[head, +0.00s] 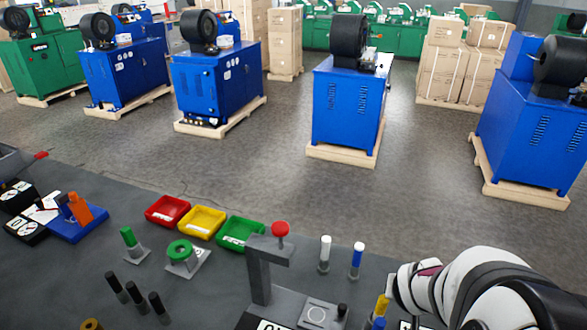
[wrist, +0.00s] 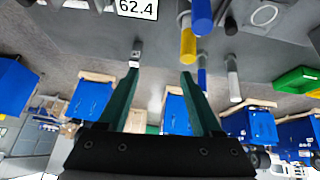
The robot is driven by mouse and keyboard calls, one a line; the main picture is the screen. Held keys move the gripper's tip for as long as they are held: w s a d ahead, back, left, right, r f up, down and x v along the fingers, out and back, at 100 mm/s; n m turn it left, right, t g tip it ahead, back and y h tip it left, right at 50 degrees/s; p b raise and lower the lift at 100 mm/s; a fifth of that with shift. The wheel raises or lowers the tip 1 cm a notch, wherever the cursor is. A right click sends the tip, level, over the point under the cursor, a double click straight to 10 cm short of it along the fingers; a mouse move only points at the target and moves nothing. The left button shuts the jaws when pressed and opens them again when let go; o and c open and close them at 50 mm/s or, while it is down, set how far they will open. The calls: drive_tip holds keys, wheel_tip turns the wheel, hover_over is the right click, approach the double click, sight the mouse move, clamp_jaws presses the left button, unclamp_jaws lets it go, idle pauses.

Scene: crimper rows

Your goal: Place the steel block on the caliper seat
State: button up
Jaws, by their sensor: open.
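My gripper (wrist: 160,72) is open, its two dark green fingers spread with nothing between the tips in the wrist view. A small grey metallic block (wrist: 137,50) shows just beyond the left fingertip; it may be the steel block, and I cannot tell whether the finger touches it. A white label (wrist: 137,8) reading 62.4 is cut off by the top edge beyond it. I cannot make out the caliper seat for certain in either view. In the head view my white and black arm fills the lower right, and the fingers are not clearly visible.
A grey stand (head: 259,275) with a red knob rises beside a plate with a circle (head: 317,315). White (head: 325,253), blue (head: 357,260) and yellow (head: 382,305) posts stand close to my arm. Red (head: 167,210), yellow (head: 201,221) and green (head: 240,233) bins line the table's far side.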

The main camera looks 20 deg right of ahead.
drive_tip(key=s+d+f+t+h, duration=0.1)
drive_tip(key=s+d+f+t, duration=0.15)
drive_tip(key=d, duration=0.55)
drive_tip(key=x, duration=1.6)
drive_tip(key=shift+d, duration=0.1)
clamp_jaws()
